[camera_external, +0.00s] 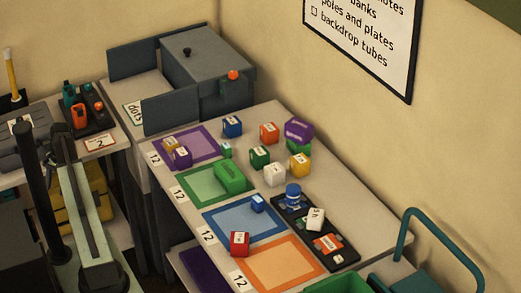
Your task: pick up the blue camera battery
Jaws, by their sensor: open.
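Two small blue blocks with white labels could be the blue camera battery. One blue block (232,126) stands at the back of the table, just beyond the purple-framed mat. A smaller blue block (257,203) sits on the blue-framed mat (222,232). I cannot tell from here which one is the camera battery. My arm shows at the lower left, well left of both blocks and apart from them. I cannot make out gripper fingers, and nothing is seen held.
Purple, green and orange mats line the table's left side, with several coloured blocks around them. A black tray (347,257) holds a blue-and-white round item (293,194). A grey box (205,72) stands at the back. A teal rail (408,232) rises at the right.

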